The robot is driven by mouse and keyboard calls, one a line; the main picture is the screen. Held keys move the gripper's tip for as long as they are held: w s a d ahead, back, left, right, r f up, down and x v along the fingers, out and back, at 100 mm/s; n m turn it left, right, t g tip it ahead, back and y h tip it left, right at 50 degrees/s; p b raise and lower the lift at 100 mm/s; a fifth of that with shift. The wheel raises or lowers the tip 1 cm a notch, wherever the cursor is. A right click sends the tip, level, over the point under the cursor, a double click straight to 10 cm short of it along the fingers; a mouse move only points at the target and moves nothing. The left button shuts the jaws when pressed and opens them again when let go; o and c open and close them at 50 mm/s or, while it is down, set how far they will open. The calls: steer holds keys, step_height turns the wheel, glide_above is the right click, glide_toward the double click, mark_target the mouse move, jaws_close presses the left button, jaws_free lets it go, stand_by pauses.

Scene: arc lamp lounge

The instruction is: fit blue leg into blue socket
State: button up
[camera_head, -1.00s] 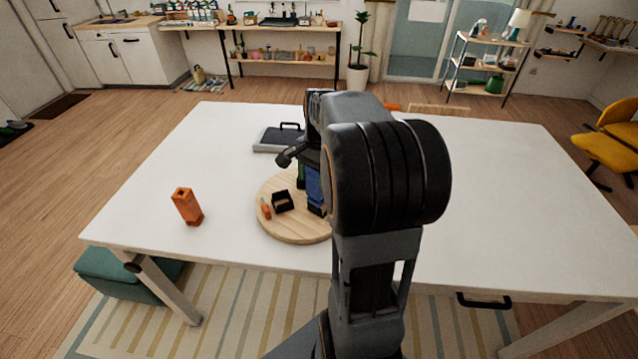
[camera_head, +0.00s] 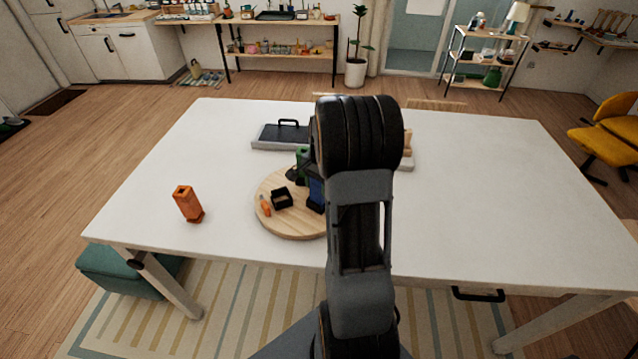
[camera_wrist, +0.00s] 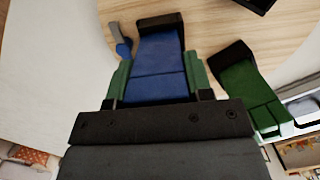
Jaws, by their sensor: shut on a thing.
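The blue leg (camera_wrist: 158,68) stands between the fingers of my gripper (camera_wrist: 158,80) in the wrist view; the gripper is shut on it. The leg's far end meets the black blue socket (camera_wrist: 165,20), with a small blue-grey marker (camera_wrist: 121,42) beside it. How deep the leg sits in the socket cannot be told. In the head view the blue leg (camera_head: 316,190) shows upright over a dark base on the round wooden board (camera_head: 290,228), partly behind my arm. My gripper is mostly hidden there.
A green leg (camera_wrist: 243,88) stands close to the right of my gripper. An empty black socket (camera_head: 282,198) with an orange marker (camera_head: 265,206) is on the board. A grey tray (camera_head: 283,136) lies behind.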

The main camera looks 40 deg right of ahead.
steer(key=o, duration=1.1)
steer(key=shift+c, duration=0.2)
step_height(320, 180, up, 11)
steer(key=d+b, duration=0.1)
steer(key=s+a+n+t, duration=0.1)
steer(key=s+a+n, duration=0.3)
steer(key=a, duration=0.3)
steer(key=s+a+r+n+t+h, duration=0.1)
steer(key=s+a+n+t, duration=0.1)
steer(key=s+a+n, duration=0.2)
steer(key=s+a+n+t, duration=0.2)
steer(key=s+a+n, duration=0.2)
steer(key=a, duration=0.6)
steer(key=n, duration=0.2)
steer(key=shift+s+r+n, duration=0.15)
steer(key=shift+s+n, duration=0.05)
steer(key=shift+n, duration=0.2)
